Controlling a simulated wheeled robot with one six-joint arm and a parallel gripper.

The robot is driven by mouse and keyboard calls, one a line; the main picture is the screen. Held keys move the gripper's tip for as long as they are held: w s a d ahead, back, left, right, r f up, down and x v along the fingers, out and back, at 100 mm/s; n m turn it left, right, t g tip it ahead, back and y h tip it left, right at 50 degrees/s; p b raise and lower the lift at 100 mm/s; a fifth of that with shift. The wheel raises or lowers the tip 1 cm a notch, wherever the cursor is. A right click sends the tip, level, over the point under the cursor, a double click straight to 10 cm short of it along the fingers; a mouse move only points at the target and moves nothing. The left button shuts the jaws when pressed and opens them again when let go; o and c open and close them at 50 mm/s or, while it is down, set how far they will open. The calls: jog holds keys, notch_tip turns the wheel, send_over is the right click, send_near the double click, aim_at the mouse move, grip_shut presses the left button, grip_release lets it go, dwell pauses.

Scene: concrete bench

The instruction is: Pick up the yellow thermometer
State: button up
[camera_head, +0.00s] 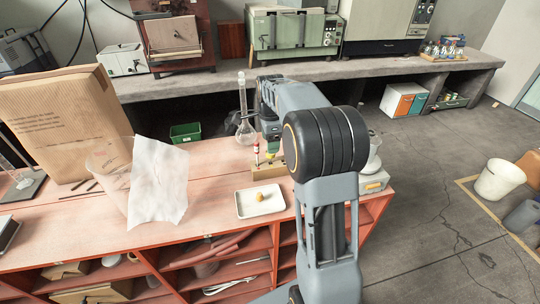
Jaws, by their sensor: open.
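My gripper (270,146) points down over a small wooden block (268,168) on the red bench top. My own arm hides part of the gripper and the block's right side. A thin upright stick (257,150) with red and pale parts stands at the block's left end, just left of the gripper. I cannot tell whether it is the yellow thermometer. The fingers are small and dark here, and I see nothing held between them. A white tray (245,206) in front of the block holds a small yellow-brown stopper-like piece (260,196).
A glass flask (244,125) with a tall neck stands behind the gripper. Left are a white sheet (158,185), a clear beaker (108,180) and a large paper bag (65,122). A balance-like device (374,183) stands right of my arm.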

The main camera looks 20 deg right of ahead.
aim_at(270, 162)
jog(key=shift+w+f, duration=0.1)
jog(key=shift+f, duration=2.45)
jog(key=shift+c, duration=0.4)
jog(key=c, duration=0.9)
